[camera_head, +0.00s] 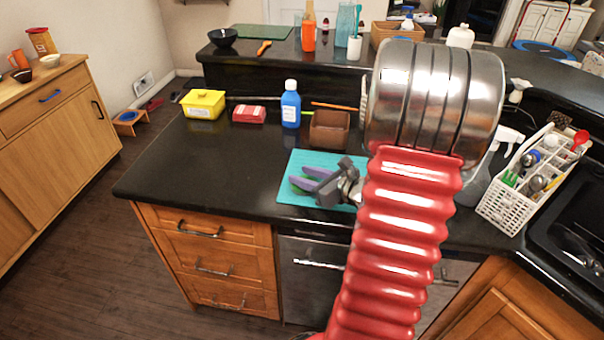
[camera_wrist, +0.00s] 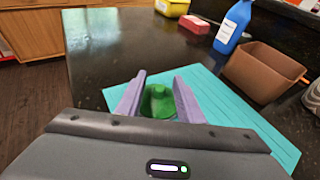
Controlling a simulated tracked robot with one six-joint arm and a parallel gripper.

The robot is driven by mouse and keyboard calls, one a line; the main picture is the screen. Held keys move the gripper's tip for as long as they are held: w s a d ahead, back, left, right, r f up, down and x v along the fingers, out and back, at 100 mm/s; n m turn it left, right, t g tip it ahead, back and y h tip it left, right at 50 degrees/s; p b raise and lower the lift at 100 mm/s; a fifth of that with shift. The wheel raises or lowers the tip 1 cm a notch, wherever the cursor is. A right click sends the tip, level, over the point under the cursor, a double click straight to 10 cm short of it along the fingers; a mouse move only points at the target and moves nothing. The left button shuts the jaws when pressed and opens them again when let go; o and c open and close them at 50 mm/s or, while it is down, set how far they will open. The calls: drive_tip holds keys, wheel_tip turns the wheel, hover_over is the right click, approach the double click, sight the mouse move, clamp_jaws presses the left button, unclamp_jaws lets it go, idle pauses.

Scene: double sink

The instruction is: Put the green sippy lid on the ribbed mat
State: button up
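The green sippy lid (camera_wrist: 158,103) shows between my gripper's two lilac fingers in the wrist view, with its spout on top. It fills the gap, and its sides appear to touch both fingers. My gripper (camera_head: 308,178) is over the left part of the teal ribbed mat (camera_head: 293,161), which lies on the dark counter and also shows in the wrist view (camera_wrist: 255,128). In the head view only a little green shows around the fingers. I cannot tell whether the lid's underside touches the mat.
Behind the mat stand a brown box (camera_head: 330,129), a blue bottle (camera_head: 291,106), a red packet (camera_head: 249,114) and a yellow tub (camera_head: 203,104). A white caddy (camera_head: 508,205) stands at the right beside the sink. The counter left of the mat is clear.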

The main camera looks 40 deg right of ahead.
drive_tip(key=v, duration=1.2)
idle(0.6)
drive_tip(key=shift+a, duration=0.25)
drive_tip(key=w+a+r+n+g+y, duration=0.15)
drive_tip(key=a+n+g+y, duration=0.45)
drive_tip(key=a+n, duration=1.3)
drive_tip(key=s+a+r+n+g+h, duration=0.1)
drive_tip(key=s+a+r+n+h, duration=0.2)
drive_tip(key=a+n, duration=0.3)
drive_tip(key=s+a+r+n+g+h, duration=0.1)
drive_tip(key=s+a+r+n+h, duration=0.2)
drive_tip(key=a+n, duration=0.3)
drive_tip(key=shift+s+a+r+n+h, duration=0.35)
drive_tip(key=shift+s+r+n, duration=0.35)
drive_tip(key=shift+n, duration=1.4)
